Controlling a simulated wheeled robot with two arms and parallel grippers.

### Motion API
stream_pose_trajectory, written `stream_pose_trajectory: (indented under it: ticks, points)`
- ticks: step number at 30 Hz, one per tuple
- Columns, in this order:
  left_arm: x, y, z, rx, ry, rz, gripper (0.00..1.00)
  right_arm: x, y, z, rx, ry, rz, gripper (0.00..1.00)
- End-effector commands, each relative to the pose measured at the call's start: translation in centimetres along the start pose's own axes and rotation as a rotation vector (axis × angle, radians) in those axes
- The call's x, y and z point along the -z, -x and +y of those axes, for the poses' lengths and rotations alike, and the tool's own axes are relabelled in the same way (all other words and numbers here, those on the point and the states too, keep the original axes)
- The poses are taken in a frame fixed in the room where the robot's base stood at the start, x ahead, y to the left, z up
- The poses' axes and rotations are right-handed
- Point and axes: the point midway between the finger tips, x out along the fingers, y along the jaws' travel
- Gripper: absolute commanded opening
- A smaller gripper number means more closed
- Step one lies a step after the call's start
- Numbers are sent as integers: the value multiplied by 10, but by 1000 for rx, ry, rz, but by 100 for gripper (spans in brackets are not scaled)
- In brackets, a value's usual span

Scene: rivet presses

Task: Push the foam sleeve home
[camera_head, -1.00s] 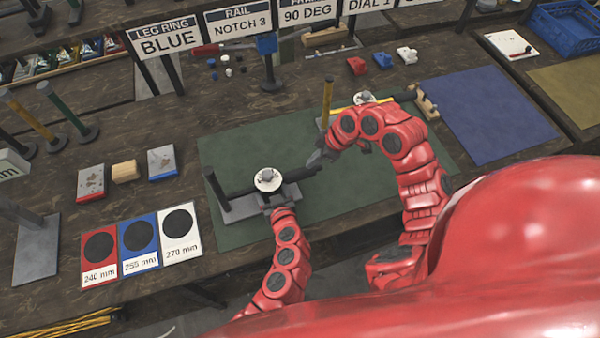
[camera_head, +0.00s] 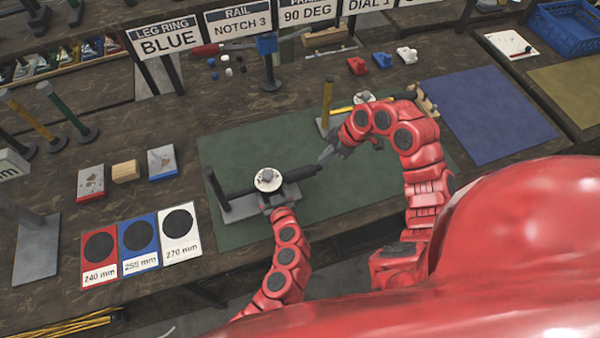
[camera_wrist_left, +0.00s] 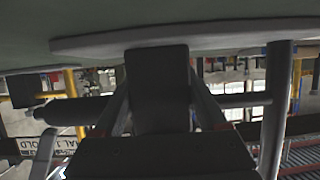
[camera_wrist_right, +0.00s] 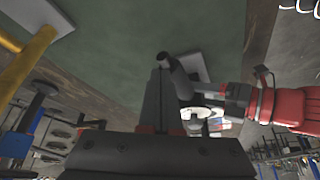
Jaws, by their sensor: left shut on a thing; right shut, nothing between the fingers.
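The black foam sleeve (camera_head: 303,173) lies level on the right end of a dark bar, on a stand with a grey base plate (camera_head: 240,211). A white disc (camera_head: 268,180) with a grey knob sits on the bar. My left gripper (camera_head: 270,201) is shut on a dark block (camera_wrist_left: 158,85) of the stand, below the disc. My right gripper (camera_head: 323,157) is shut and empty, just beyond the sleeve's free end. In the right wrist view the sleeve (camera_wrist_right: 181,82) is close beside its fingertips; contact cannot be told. How far the sleeve sits is unclear.
The stand is on a green mat (camera_head: 225,150). A second stand with a yellow post (camera_head: 327,98) and white disc (camera_head: 364,97) is behind my right arm. Size cards (camera_head: 140,247) lie at left. A blue mat (camera_head: 490,115) at right is clear.

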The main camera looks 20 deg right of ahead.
Motion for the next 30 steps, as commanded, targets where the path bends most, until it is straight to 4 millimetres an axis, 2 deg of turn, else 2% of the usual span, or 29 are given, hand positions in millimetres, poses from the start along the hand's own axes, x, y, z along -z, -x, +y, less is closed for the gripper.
stream_pose_trajectory:
  ticks: [30]
  points:
    - [0, 0, 0, -1, 0, 1, 0, -1, -9, -2, 0, 1, 0, 0]
